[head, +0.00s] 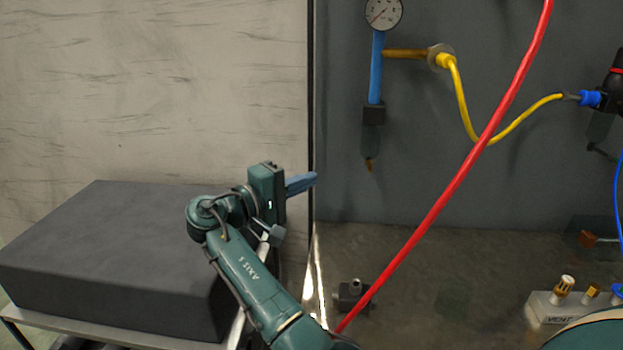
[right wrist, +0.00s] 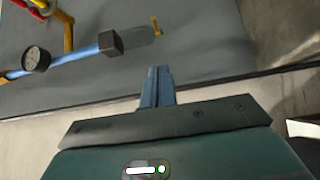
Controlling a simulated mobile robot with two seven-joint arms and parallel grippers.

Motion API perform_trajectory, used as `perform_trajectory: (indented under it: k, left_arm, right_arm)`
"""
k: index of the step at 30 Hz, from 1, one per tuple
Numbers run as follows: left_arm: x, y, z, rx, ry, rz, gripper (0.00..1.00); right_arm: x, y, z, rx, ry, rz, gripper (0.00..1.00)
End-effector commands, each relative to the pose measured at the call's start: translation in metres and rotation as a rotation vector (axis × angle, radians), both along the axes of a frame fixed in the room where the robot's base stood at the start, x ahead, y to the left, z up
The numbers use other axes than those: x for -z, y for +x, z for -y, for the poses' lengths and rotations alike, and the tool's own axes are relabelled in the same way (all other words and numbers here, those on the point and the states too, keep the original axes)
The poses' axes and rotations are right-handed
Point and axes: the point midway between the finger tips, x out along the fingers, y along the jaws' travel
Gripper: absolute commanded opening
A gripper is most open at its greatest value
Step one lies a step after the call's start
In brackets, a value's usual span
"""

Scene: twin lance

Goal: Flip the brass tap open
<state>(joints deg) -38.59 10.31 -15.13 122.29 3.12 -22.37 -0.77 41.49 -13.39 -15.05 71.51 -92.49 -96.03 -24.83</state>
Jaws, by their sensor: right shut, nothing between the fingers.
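A small brass tap (head: 370,166) hangs at the lower end of a dark-capped filter bowl (head: 371,143) on the grey panel. The tap also shows at the top of the right wrist view (right wrist: 157,25), at the end of the clear bowl (right wrist: 140,37). Whether it is open or closed is too small to tell. My right gripper (head: 314,178) has its blue fingers shut and empty, left of the tap and apart from it. Its fingers (right wrist: 157,70) point towards the panel in the right wrist view. My left gripper is not in view.
A red hose (head: 465,168) slants across the panel right of the tap. A gauge (head: 383,13) and blue pipe (head: 376,68) stand above it. A dark grey block (head: 110,250) lies at left. A VENT block (head: 560,310) with brass fittings stands at lower right.

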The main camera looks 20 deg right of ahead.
Motion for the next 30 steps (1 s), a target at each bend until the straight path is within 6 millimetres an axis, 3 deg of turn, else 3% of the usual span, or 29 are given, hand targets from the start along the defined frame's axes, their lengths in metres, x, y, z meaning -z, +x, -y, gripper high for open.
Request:
perform_trajectory:
  k: [10,15,21,30]
  left_arm:
    - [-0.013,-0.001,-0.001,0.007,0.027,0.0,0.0]
    - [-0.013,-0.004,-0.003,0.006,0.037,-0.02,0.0]
    - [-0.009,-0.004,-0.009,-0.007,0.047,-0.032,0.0]
    - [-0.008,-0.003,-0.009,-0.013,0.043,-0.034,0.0]
  right_arm:
    - [-0.003,0.017,0.074,0.003,-0.003,0.0,0.0]
    - [-0.002,0.004,0.095,0.001,-0.001,-0.002,0.0]
    - [-0.001,-0.003,0.106,0.001,0.0,-0.001,0.0]
    - [0.0,-0.004,0.107,0.0,0.0,-0.001,0.0]
